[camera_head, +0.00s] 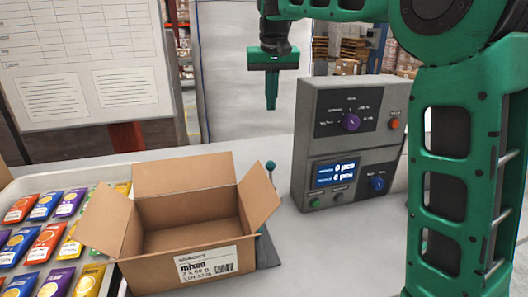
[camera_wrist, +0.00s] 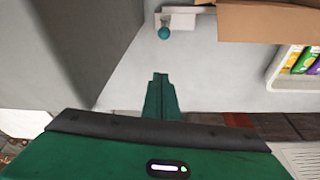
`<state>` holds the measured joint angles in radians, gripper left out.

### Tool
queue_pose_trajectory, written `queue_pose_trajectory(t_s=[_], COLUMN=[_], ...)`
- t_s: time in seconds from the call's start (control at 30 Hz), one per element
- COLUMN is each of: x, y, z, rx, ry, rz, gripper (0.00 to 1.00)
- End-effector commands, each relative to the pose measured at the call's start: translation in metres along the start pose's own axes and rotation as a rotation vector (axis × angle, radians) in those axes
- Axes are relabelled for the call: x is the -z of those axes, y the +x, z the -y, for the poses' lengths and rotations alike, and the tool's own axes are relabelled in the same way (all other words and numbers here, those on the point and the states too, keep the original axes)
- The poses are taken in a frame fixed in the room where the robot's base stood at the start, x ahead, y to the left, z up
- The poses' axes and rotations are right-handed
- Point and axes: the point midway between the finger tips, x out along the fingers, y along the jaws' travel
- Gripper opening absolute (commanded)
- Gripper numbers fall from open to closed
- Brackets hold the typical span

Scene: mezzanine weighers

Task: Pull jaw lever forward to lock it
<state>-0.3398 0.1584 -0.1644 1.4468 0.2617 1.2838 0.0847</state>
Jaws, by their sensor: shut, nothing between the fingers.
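A lever with a teal ball knob (camera_head: 270,165) stands just right of the cardboard box, mostly hidden behind the box's right flap. The knob also shows in the wrist view (camera_wrist: 164,33), above my fingertips, beside a pale bracket. My gripper (camera_head: 271,103) is green, points down and is shut and empty. It hangs well above the table, over the area behind the knob, and does not touch it. In the wrist view my shut fingers (camera_wrist: 160,78) end short of the knob.
An open cardboard box (camera_head: 205,260) labelled "mixed" stands left of the lever. A white tray (camera_head: 8,187) of colourful packets is at the left. A grey control unit (camera_head: 307,140) with knobs and a display stands at the right. A paper board (camera_head: 90,60) is behind.

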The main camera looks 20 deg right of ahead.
Motion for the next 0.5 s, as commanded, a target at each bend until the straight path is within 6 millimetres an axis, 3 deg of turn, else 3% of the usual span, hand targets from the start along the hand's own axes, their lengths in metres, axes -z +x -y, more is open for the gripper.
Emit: queue_pose_trajectory(t_s=[0.27,0.5], x=[0.0,-0.001], y=[0.019,0.063], z=[0.002,0.003], rx=[-0.001,0.0], ry=[-0.002,-0.004], rz=[0.001,0.002], gripper=[0.0,0.0])
